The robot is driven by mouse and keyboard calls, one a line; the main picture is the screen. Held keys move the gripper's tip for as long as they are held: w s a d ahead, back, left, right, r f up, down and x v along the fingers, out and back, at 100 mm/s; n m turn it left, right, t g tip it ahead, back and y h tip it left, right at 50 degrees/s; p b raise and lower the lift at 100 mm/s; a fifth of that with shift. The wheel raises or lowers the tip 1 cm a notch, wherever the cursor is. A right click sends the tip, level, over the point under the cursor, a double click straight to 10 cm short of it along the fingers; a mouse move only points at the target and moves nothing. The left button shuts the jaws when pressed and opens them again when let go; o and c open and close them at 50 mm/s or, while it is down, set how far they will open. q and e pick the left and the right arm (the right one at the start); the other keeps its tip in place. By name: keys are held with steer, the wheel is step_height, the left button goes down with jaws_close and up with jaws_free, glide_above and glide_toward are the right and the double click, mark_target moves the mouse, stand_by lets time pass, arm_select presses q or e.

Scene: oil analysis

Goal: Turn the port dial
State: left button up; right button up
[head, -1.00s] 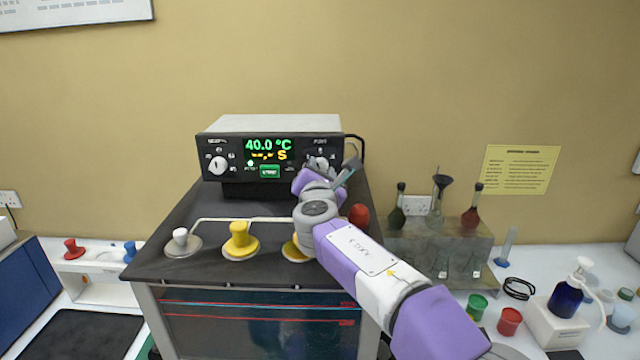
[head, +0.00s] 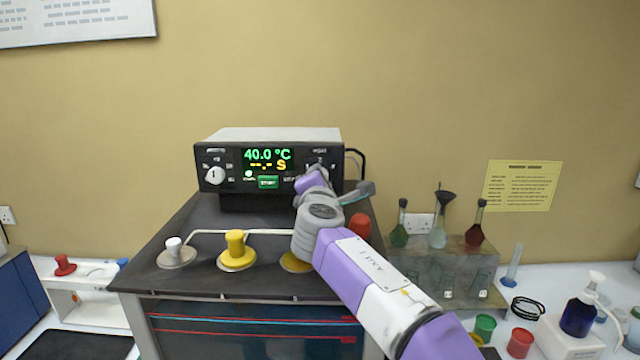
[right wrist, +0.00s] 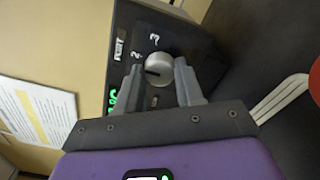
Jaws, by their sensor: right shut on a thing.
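The port dial (right wrist: 159,66) is a round light-grey knob with a dark pointer mark, on the black front panel of the control unit (head: 228,178). In the right wrist view the label PORT and the numbers 2 and 3 show beside it. My right gripper (right wrist: 157,76) has one finger on each side of the dial and is shut on it. In the head view my right gripper (head: 316,173) reaches the right part of the panel and mostly hides the dial. The display reads 40.0 °C. My left gripper is out of view.
A second white dial (head: 215,175) is at the panel's left. Below stands the dark bath top (head: 205,215) with white and yellow stoppers (head: 236,250) and a red one (head: 360,225) near my right arm. A flask rack (head: 470,262) stands to the right.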

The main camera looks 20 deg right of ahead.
steer(key=o, duration=1)
steer(key=shift+o, duration=0.2)
steer(key=b+v, duration=0.2)
steer(key=v, duration=0.5)
steer(key=shift+s, duration=0.3)
steer(key=shift+a, duration=0.1)
